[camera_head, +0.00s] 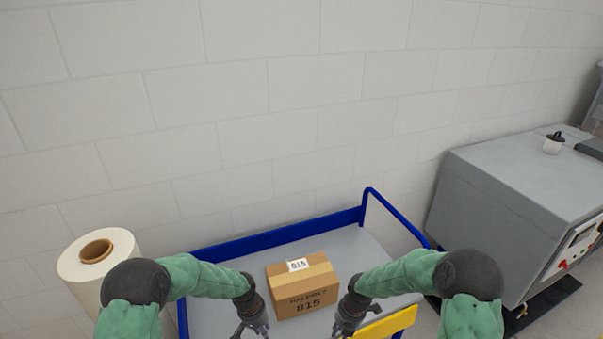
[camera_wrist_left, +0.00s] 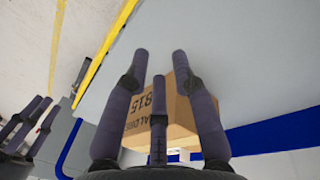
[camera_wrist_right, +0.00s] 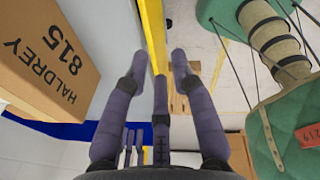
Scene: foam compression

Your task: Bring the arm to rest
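A brown cardboard box (camera_head: 303,287) marked "HALDREY 815", with a white label (camera_head: 298,265) on top, sits on the grey deck of a blue cart (camera_head: 210,310). My left gripper (camera_head: 253,325) is just left of the box; its fingers are spread and empty in the left wrist view (camera_wrist_left: 160,58), with the box (camera_wrist_left: 178,108) partly behind them. My right gripper (camera_head: 345,325) is just right of the box; its fingers are spread and empty in the right wrist view (camera_wrist_right: 160,62). The box (camera_wrist_right: 45,55) stands clear of them at left there. No foam shows.
A large white roll (camera_head: 75,270) stands left of the cart. A grey machine (camera_head: 510,195) with a control panel stands at right. A blue handle rail (camera_head: 400,215) rises at the cart's right end. A yellow strip (camera_head: 385,325) lies near the right gripper. A block wall is behind.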

